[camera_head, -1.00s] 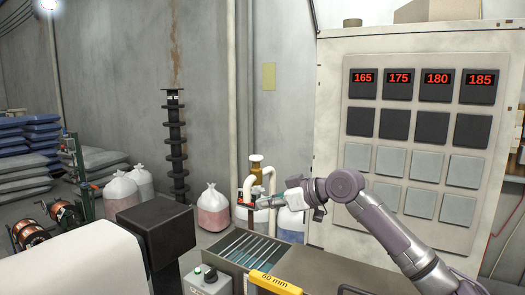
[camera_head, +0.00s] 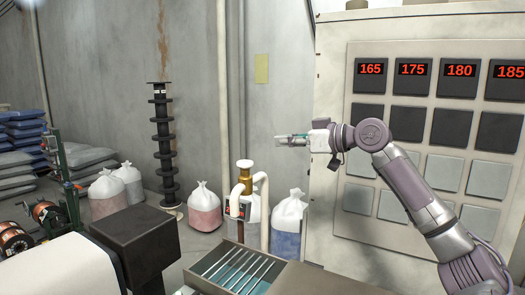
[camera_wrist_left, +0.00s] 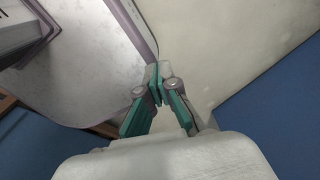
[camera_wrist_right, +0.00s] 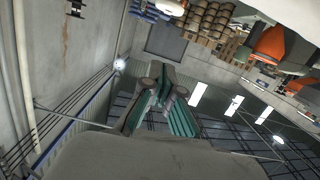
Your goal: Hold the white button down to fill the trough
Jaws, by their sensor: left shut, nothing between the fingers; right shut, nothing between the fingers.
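The trough (camera_head: 238,270) is a metal tray with slanting bars across it and a bluish inside, at the bottom middle of the head view. Behind it stand a brass-topped fixture (camera_head: 244,178) with pale curved pipes and a small dark box with red marks (camera_head: 235,209). My right gripper (camera_head: 281,138) is shut and empty, raised in the air above and beyond the trough, apart from everything. It also shows shut in the right wrist view (camera_wrist_right: 170,82). My left gripper (camera_wrist_left: 160,82) is shut and empty in its wrist view; it is not in the head view.
A large panel (camera_head: 335,100) with red numbers stands at the right, behind my right arm. White bags (camera_head: 289,213) with coloured fill stand on the floor behind the trough. A dark block (camera_head: 137,242) stands left of the trough. The space above the trough is clear.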

